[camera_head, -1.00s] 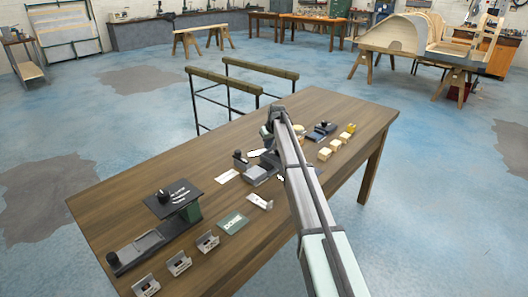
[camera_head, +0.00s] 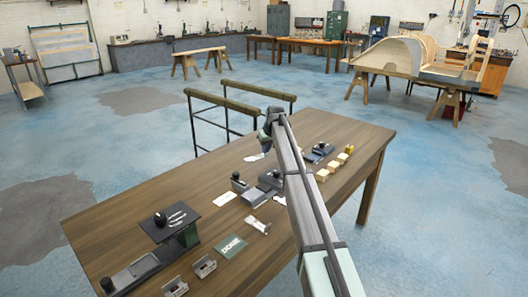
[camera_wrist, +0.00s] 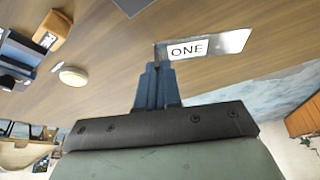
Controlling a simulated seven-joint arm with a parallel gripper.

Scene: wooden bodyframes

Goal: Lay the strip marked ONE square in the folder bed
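The strip marked ONE (camera_wrist: 205,46) is a pale metal strip with a white label. In the wrist view its left end meets the fingertips of my gripper (camera_wrist: 158,66), which are closed together on it. In the head view the strip shows as a small white piece (camera_head: 255,157) beside my gripper (camera_head: 265,145), over the far middle of the table. A grey low device with a black knob (camera_head: 258,197) stands nearer, partly behind my arm; it may be the folder, but its bed is too small to make out.
On the wooden table (camera_head: 130,205), a black-topped stand (camera_head: 172,219) and a long grey base (camera_head: 134,273) stand at left. Wooden blocks (camera_head: 333,166) line the right.

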